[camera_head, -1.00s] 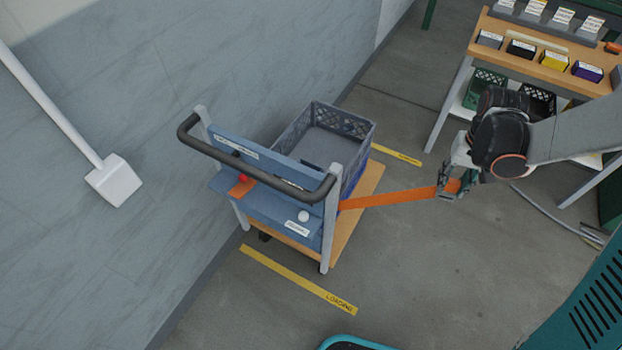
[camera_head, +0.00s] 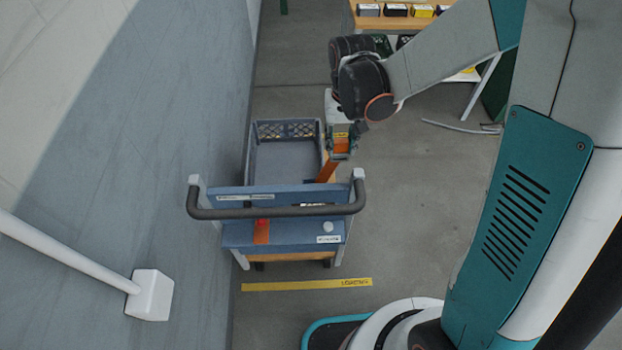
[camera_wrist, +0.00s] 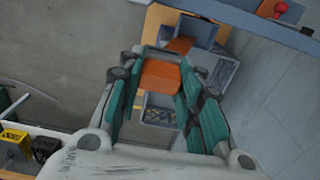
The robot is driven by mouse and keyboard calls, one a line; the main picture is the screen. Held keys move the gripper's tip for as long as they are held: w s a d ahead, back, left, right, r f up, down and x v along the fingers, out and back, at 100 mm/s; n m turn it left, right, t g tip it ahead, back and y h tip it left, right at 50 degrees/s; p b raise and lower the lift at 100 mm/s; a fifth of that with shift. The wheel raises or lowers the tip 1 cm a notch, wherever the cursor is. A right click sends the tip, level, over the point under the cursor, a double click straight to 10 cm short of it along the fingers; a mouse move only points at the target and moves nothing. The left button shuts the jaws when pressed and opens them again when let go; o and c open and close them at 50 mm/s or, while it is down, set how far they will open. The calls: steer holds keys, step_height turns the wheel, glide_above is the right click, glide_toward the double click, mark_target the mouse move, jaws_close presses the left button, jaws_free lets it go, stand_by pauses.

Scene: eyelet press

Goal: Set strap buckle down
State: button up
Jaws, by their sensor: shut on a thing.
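My gripper (camera_head: 341,143) is shut on the buckle end of an orange strap, above the right side of the cart (camera_head: 290,236). The strap (camera_head: 327,172) runs down from my gripper towards the cart, beside the crate. In the wrist view the strap (camera_wrist: 159,76) shows between the teal fingers of my gripper (camera_wrist: 158,66). A grey bar (camera_wrist: 163,53) lies across the fingertips there, perhaps part of the buckle. The buckle is mostly hidden by the fingers in the head view.
A grey crate (camera_head: 283,161) stands on the cart behind its dark handle (camera_head: 277,212). A red knob (camera_head: 262,222) and a white knob (camera_head: 328,226) sit on the blue panel. A wall is at left, a workbench (camera_head: 381,23) behind.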

steer(key=s+a+r+p, duration=0.3)
steer(key=a+r+p, duration=0.25)
steer(key=r, duration=0.35)
steer(key=f+b, duration=0.5)
steer(key=f, duration=0.1)
steer(key=f+b, duration=0.4)
steer(key=f, duration=0.3)
steer(key=a+f+b, duration=0.1)
steer(key=f+b, duration=0.4)
steer(key=f, duration=0.2)
steer(key=shift+w+f+b, duration=0.15)
steer(key=shift+w+b, duration=0.05)
steer(key=shift+b, duration=0.1)
steer(key=shift+f, duration=0.15)
steer(key=o, duration=1.1)
step_height(320, 180, up, 12)
steer(key=p, duration=0.4)
